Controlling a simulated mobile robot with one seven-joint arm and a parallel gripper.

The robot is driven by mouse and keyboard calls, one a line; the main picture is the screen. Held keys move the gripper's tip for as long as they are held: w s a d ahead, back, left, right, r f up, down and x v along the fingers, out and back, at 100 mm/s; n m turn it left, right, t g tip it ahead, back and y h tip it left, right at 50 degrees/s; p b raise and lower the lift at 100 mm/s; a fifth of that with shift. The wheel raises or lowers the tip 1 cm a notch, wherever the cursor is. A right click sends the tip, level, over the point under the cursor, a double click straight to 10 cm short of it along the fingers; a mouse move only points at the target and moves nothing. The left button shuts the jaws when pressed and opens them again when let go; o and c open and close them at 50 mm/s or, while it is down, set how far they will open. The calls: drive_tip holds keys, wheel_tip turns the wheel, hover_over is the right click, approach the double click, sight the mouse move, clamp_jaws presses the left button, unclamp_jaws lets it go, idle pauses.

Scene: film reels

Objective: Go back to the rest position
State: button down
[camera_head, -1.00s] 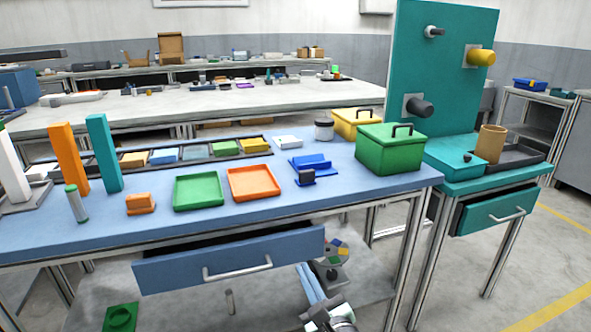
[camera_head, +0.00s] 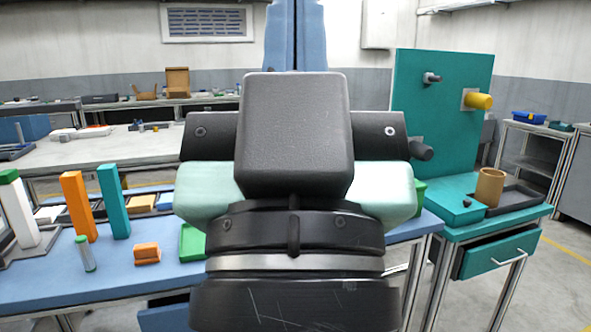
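My gripper (camera_head: 295,140) fills the middle of the head view, raised close in front of the camera and seen from its back. Its dark housing and pale green sides show, but its fingertips are hidden, so I cannot tell whether it is open or shut. It blocks much of the blue table (camera_head: 110,285) behind it. No held object shows.
On the table's left stand a white post (camera_head: 22,212), an orange post (camera_head: 79,207) and a teal post (camera_head: 113,202). An orange block (camera_head: 147,254) lies nearby. A teal panel (camera_head: 450,120) stands over a teal side table (camera_head: 500,222) with a tan cylinder (camera_head: 489,187).

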wheel_tip(320, 180, up, 26)
drive_tip(key=p, duration=2.3)
drive_tip(key=shift+p, duration=0.35)
drive_tip(key=shift+f, duration=0.1)
